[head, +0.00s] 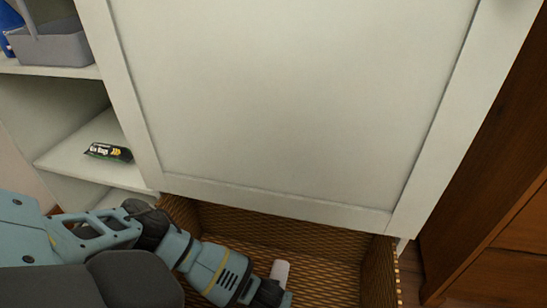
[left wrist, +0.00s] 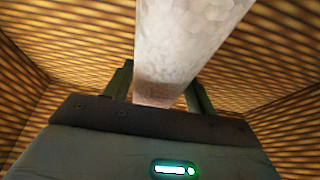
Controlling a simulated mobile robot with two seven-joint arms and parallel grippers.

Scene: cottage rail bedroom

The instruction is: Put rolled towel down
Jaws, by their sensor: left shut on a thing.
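The rolled towel (left wrist: 185,50) is a pale, whitish cylinder. In the left wrist view it stands out from between the two fingers of my left gripper (left wrist: 158,95), which is shut on it. In the head view the end of the towel (head: 280,270) shows just past my left gripper (head: 272,294), low in the picture. Both are inside a woven wicker basket (head: 325,245). The wicker also fills the background of the left wrist view. I cannot tell whether the towel touches the basket's bottom. My right gripper is in neither view.
A white cabinet panel (head: 290,95) rises behind the basket. White shelves (head: 75,170) at left hold a black packet (head: 108,152) and a grey caddy (head: 55,45). Dark wooden furniture (head: 500,200) stands at right. The basket's right part looks empty.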

